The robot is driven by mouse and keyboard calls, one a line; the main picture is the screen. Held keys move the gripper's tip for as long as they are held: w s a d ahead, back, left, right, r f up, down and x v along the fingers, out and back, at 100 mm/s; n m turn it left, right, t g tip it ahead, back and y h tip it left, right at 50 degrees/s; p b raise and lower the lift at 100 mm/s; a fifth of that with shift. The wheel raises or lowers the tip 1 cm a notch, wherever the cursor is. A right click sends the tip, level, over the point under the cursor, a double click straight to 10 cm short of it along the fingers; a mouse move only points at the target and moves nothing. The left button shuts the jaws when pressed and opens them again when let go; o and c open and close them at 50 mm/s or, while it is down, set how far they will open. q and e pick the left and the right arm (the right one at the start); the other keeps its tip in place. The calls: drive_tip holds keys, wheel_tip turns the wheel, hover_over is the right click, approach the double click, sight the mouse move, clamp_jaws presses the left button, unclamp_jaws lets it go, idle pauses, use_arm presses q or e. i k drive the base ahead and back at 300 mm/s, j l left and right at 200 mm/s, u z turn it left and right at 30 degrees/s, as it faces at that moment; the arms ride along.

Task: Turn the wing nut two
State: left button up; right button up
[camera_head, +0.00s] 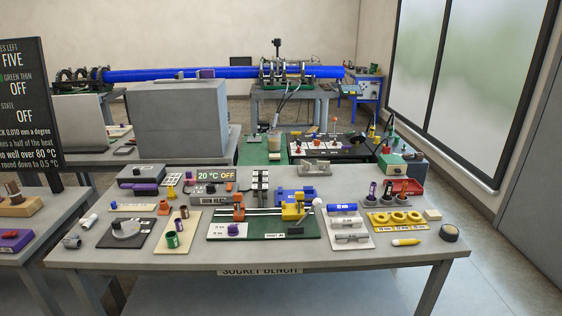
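I cannot pick out a wing nut for certain at this distance. On the socket bench (170,258), a dark green board (268,236) carries two light rails (262,211). An orange clamp (239,207) stands at the left of the rails and a yellow clamp (293,208) at the right. A purple knob-like part (233,229) sits at the board's front left. A blue block (289,193) is behind the yellow clamp. Neither of my grippers is in view.
A dial plate (125,230) is at left, a pipe rack (346,238) and yellow rings (397,217) at right. A large grey box (178,120) stands behind. The bench's front strip is clear.

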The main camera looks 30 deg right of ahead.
sight(322, 164)
drive_tip(key=l+z, duration=0.4)
drive_tip(key=i+l+z, duration=0.2)
drive_tip(key=l+z, duration=0.25)
drive_tip(key=i+l+z, duration=0.15)
drive_tip(key=z, duration=0.25)
drive_tip(key=i+l+z, duration=0.2)
drive_tip(key=l+z, duration=0.2)
drive_tip(key=i+l+z, duration=0.15)
drive_tip(key=z, duration=0.3)
drive_tip(key=i+l+z, duration=0.25)
drive_tip(key=z, duration=0.25)
drive_tip(key=i+l+z, duration=0.2)
drive_tip(key=i+z, duration=0.45)
drive_tip(key=z, duration=0.3)
drive_tip(key=i+l+u, duration=0.15)
drive_tip(key=i, duration=0.3)
drive_tip(key=i+l+u, duration=0.15)
drive_tip(key=i, duration=0.35)
drive_tip(key=i+j+u, duration=0.25)
drive_tip(key=u, duration=0.15)
drive_tip(key=i+j+u, duration=0.1)
drive_tip(key=i+u, duration=0.15)
drive_tip(key=u, duration=0.2)
drive_tip(key=i+u, duration=0.6)
drive_tip(key=u, duration=0.25)
drive_tip(key=i+l+u, duration=0.15)
drive_tip(key=i+u, duration=0.25)
drive_tip(key=k, duration=0.1)
